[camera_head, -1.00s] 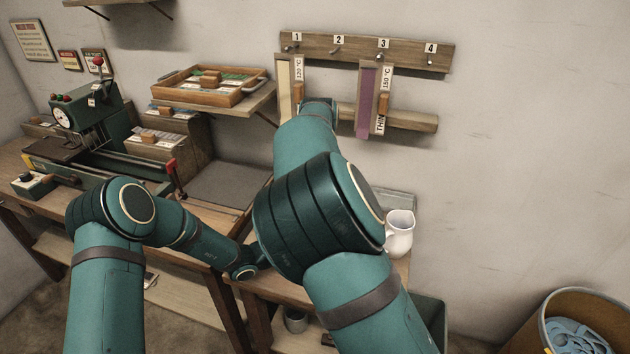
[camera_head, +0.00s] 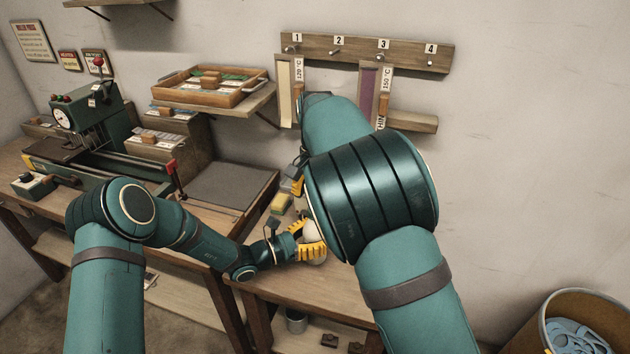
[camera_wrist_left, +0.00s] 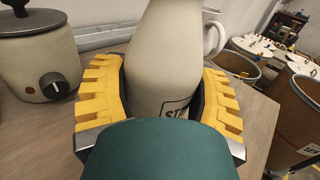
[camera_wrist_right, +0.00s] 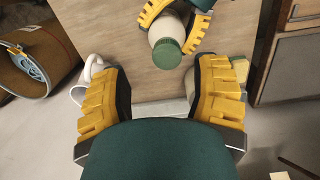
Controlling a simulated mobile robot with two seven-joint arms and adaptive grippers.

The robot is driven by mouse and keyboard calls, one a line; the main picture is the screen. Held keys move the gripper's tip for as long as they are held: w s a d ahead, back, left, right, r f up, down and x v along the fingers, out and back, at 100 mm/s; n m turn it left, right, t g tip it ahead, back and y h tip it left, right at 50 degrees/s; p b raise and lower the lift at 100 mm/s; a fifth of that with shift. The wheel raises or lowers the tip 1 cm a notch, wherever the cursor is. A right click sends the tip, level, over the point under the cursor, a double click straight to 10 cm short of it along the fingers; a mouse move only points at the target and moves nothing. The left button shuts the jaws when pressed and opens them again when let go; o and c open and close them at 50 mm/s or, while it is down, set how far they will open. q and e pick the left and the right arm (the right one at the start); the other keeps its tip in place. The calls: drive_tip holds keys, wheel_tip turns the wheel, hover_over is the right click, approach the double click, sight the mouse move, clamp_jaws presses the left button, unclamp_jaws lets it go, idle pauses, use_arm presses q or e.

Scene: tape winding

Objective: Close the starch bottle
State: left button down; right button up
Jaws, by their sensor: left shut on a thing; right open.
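The starch bottle (camera_wrist_left: 160,55) is pale with dark lettering, partly hidden by my wrist in the left wrist view. My left gripper (camera_head: 310,242) is shut around its body over the small bench. In the right wrist view, the bottle (camera_wrist_right: 162,32) shows a round green cap (camera_wrist_right: 167,54) at its end; I cannot tell how firmly the cap sits. My right gripper (camera_wrist_right: 160,95) is open and empty, with the cap beyond its fingertips and not between them. In the head view my right arm hides most of the right gripper and part of the bottle.
A white mug (camera_wrist_right: 88,78) stands on the bench. A pot with a dark dial (camera_wrist_left: 40,55) stands left of the bottle in the left wrist view. A yellow-green block (camera_head: 281,203) lies behind my left gripper. Tapes hang on a wall rack (camera_head: 365,50).

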drive_tip(key=n, duration=0.4)
drive_tip(key=shift+r, duration=0.25)
drive_tip(key=n, duration=0.5)
drive_tip(key=shift+w+a+r+n, duration=0.1)
drive_tip(key=shift+r+n, duration=0.2)
drive_tip(key=shift+r, duration=0.1)
drive_tip(key=n, duration=0.2)
drive_tip(key=r+n, duration=0.1)
drive_tip(key=n, duration=0.2)
drive_tip(key=shift+w+t, duration=0.1)
drive_tip(key=shift+t, duration=0.2)
drive_tip(key=n, duration=0.4)
drive_tip(key=shift+a+r, duration=0.1)
drive_tip(key=shift+r, duration=0.25)
drive_tip(key=shift+f, duration=0.1)
drive_tip(key=shift+f, duration=3.95)
